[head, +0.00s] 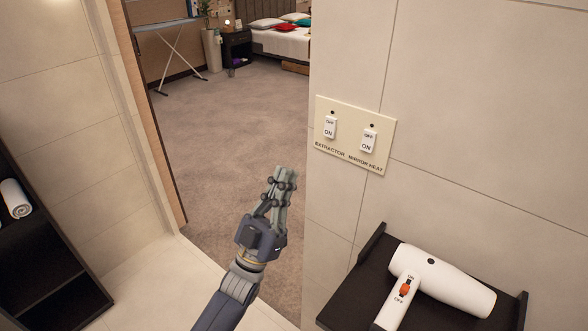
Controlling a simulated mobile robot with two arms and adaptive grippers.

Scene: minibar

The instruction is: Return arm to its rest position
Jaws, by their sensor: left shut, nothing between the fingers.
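My left gripper (284,172) is in the middle of the head view, raised in front of the doorway. Its fingers are together and hold nothing. It is to the left of the switch plate (347,151) on the tiled wall and apart from it. The plate has two white rocker switches, an extractor switch (330,127) and a mirror heat switch (368,142). My left arm (226,304) comes up from the bottom edge. My right gripper does not show.
A white hair dryer (446,283) with an orange switch lies on a dark shelf (345,300) at lower right. A dark shelf unit (58,262) with a rolled towel (16,198) stands at left. Beyond the doorway are open carpet (235,115), a bed (285,42), a nightstand (237,48) and an ironing board (167,25).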

